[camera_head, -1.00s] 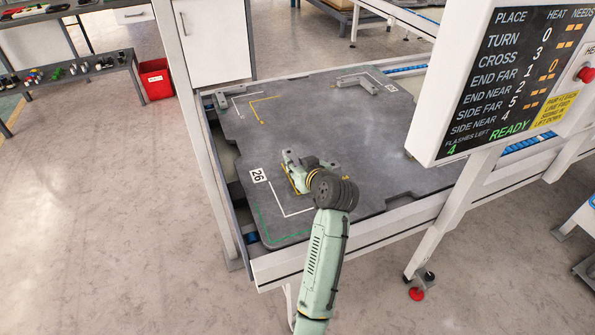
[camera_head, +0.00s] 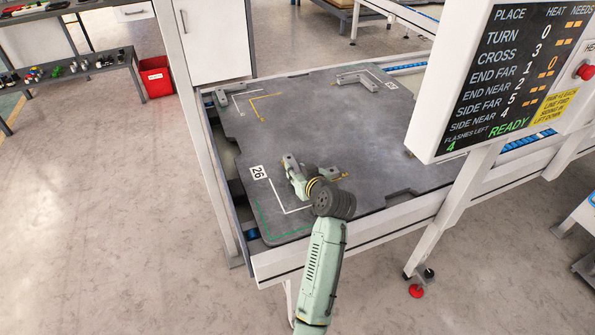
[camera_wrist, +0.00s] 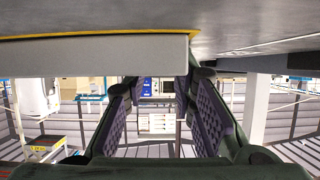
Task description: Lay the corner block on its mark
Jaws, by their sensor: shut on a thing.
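A grey L-shaped corner block (camera_head: 331,172) is at my gripper (camera_head: 297,178) over the near part of the dark plate (camera_head: 320,120). My gripper is shut on it. The hand hides the block's middle, and I cannot tell whether it touches the plate. A bit of yellow mark (camera_head: 345,177) shows beside it. In the wrist view a grey block face (camera_wrist: 90,55) lies across the top left, close above the fingers (camera_wrist: 165,105), with a yellow line along its upper edge. A white corner mark (camera_head: 292,211) labelled 26 and a green corner mark (camera_head: 265,225) lie nearer.
Another grey corner block (camera_head: 358,80) lies by a white mark at the far right of the plate. A yellow mark (camera_head: 262,108) is at the far left. The white frame post (camera_head: 208,130) and the display panel (camera_head: 515,80) stand at the sides.

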